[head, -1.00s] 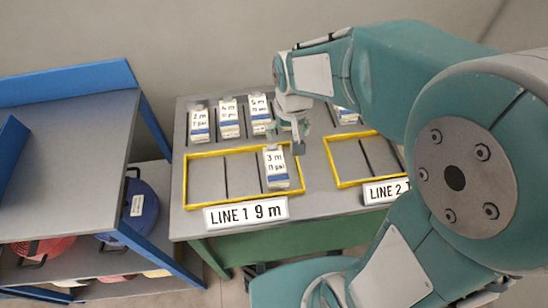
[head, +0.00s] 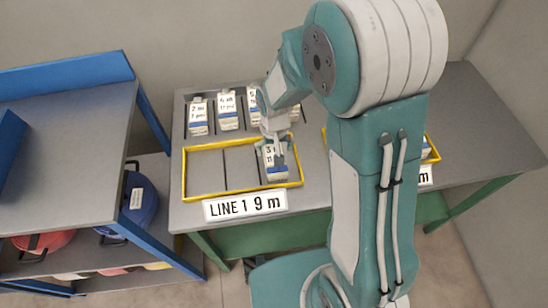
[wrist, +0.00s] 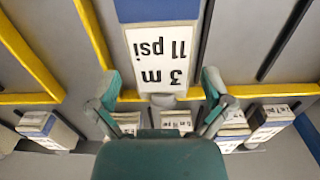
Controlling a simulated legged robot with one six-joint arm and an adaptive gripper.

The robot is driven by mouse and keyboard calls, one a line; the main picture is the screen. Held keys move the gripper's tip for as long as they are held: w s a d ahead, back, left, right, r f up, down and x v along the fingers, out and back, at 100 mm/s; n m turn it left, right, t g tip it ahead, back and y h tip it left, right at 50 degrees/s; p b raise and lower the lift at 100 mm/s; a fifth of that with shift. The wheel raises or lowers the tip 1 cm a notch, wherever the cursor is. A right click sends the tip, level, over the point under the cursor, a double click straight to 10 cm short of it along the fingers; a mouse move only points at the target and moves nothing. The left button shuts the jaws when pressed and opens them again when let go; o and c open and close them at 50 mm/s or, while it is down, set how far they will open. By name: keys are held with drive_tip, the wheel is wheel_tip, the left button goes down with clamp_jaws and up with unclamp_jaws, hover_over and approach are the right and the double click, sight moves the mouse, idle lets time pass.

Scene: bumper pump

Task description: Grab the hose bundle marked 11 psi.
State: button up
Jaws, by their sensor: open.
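A white box-like bundle marked 3 m, 11 psi (head: 277,171) stands in the right compartment of the yellow-rimmed LINE 1 tray (head: 205,201). Its label reads upside down in the wrist view (wrist: 160,50). My gripper (head: 273,139) is at the bundle's back end, partly covering it. In the wrist view its two spread fingers (wrist: 160,92) lie either side of the bundle's near end, with nothing held. Behind the tray stand similar bundles, the left one (head: 198,117) and the one beside it (head: 228,111); their pressure marks are too small to read surely.
The LINE 1 sign (head: 245,205) fronts the tray, whose other two compartments are empty. A second yellow-rimmed tray (head: 434,151) is mostly hidden behind my arm. A blue-framed shelf (head: 75,120) stands left, with a blue round item (head: 135,208) below.

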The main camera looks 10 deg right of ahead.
drive_tip(key=f, duration=0.4)
drive_tip(key=shift+s+a, duration=0.1)
drive_tip(key=shift+s, duration=0.1)
drive_tip(key=c, duration=1.1)
drive_tip(key=shift+r, duration=0.2)
